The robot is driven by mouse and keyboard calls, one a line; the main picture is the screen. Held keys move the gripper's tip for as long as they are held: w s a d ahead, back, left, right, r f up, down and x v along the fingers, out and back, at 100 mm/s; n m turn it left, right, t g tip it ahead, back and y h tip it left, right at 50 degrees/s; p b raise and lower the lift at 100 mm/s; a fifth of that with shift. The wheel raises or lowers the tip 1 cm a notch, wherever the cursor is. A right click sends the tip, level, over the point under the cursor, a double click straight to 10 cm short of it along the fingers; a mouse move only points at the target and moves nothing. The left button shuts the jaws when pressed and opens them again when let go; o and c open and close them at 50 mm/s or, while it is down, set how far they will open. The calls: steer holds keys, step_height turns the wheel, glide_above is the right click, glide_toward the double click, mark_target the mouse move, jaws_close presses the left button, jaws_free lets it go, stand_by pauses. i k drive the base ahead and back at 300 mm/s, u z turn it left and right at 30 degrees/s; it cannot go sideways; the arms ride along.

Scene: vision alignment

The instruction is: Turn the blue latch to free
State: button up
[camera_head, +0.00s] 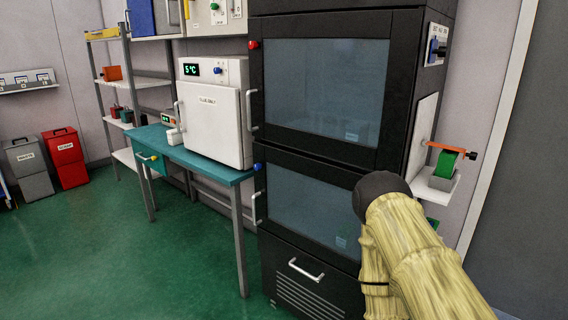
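A small blue latch knob (258,166) sits at the left edge of the tall black cabinet (330,163), at the top of its lower glass door (310,215). A red latch knob (254,44) sits in the like place on the upper door (325,90). Both doors look shut. Which way the blue latch is turned is too small to tell. My arm comes in at the lower right, in front of the cabinet's lower right part. Its fingers do not show, so my gripper is not in view.
A teal table (205,165) with a white 5 °C appliance (215,110) stands left of the cabinet. A small shelf (436,187) with a green block and an orange bar juts from the cabinet's right side. Waste bins stand far left. Green floor (150,260) is clear in front.

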mark_target(257, 166)
steer(key=z, duration=0.05)
steer(key=k, duration=0.4)
steer(key=u, duration=0.75)
steer(key=i, duration=1.55)
steer(key=z, duration=0.5)
